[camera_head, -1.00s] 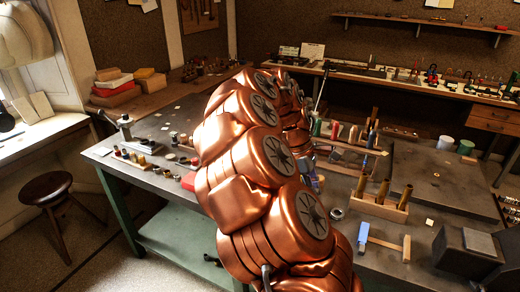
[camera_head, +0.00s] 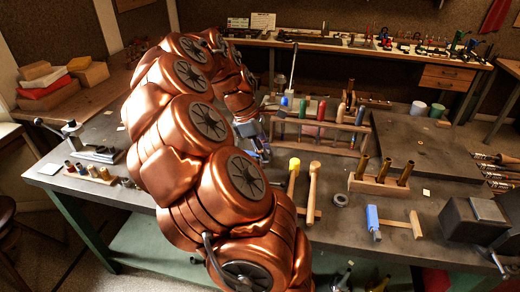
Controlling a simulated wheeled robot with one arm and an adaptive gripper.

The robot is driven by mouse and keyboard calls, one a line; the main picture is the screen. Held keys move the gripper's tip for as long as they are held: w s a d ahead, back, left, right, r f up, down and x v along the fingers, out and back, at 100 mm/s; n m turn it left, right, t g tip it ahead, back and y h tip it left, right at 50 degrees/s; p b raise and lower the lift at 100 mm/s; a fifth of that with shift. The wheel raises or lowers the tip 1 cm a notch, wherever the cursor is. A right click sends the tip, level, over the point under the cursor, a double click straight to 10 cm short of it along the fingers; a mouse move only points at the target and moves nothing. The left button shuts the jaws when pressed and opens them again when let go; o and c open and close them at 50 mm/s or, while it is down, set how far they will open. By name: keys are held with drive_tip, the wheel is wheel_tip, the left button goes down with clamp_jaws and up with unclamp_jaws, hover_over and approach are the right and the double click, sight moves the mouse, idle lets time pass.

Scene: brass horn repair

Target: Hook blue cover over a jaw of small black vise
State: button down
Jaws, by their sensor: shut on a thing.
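My gripper (camera_head: 256,150) is at the end of my copper arm, low over the workbench, mostly hidden by the arm links and very small. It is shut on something. A small blue patch (camera_head: 248,128) at the gripper looks like the blue cover, but its shape is unclear. A dark vise-like block (camera_head: 474,217) stands at the right edge of the bench, well apart from my gripper. A smaller grey device with a handle (camera_head: 72,133) stands at the far left of the bench. I cannot tell which is the small black vise.
A rack of coloured-handled tools (camera_head: 322,115) stands just right of my gripper. Mallets (camera_head: 312,190), a blue-ended wooden tool (camera_head: 374,222) and a wooden block with brass tubes (camera_head: 380,185) lie nearer. The dark plate (camera_head: 425,145) is mostly clear.

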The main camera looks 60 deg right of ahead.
drive_tip(key=shift+s+f+b, duration=0.15)
drive_tip(key=shift+f+b, duration=0.75)
drive_tip(key=shift+f, duration=1.45)
drive_tip(key=shift+f, duration=0.15)
idle(0.7)
wheel_tip(320, 180, down, 3)
drive_tip(key=shift+b, duration=0.35)
idle(0.5)
idle(1.4)
drive_tip(key=c, duration=1)
unclamp_jaws()
